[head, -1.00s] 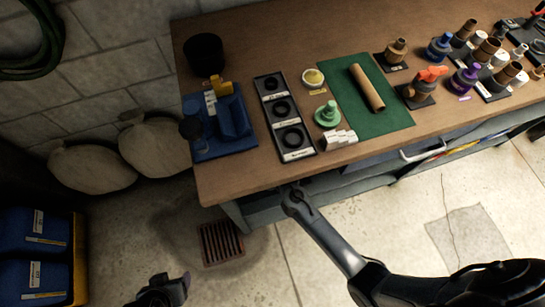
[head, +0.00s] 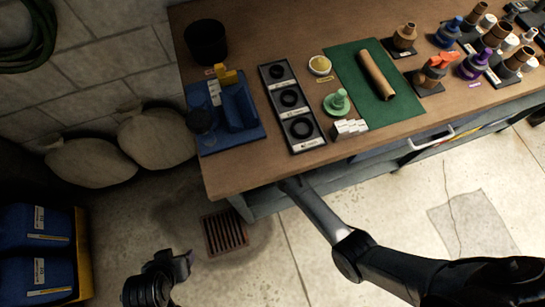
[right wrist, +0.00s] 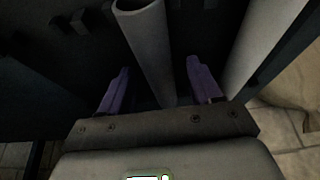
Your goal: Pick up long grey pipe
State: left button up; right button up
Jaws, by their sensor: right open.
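A long grey pipe (right wrist: 150,50) shows in the right wrist view, its open end at the top. It runs down between the two purple fingers of my right gripper (right wrist: 158,85), which is open with a finger on either side. I cannot tell whether they touch the pipe. In the head view, my right arm reaches to the front edge of the workbench and its gripper is hidden beneath the top. The grey pipe is not visible there. My left gripper (head: 180,268) is low at the left, over the floor; its jaw opening is unclear.
A pale cylindrical surface (right wrist: 262,45) stands close right of the gripper. The workbench (head: 245,175) holds a brown tube (head: 376,76) on a green mat (head: 345,60), a ring tray (head: 292,102) and several fittings. Sacks (head: 95,162) and blue bins (head: 38,250) stand left. Floor is open in front.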

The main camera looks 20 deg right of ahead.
grip_shut()
jog(key=c, duration=1.2)
grip_release()
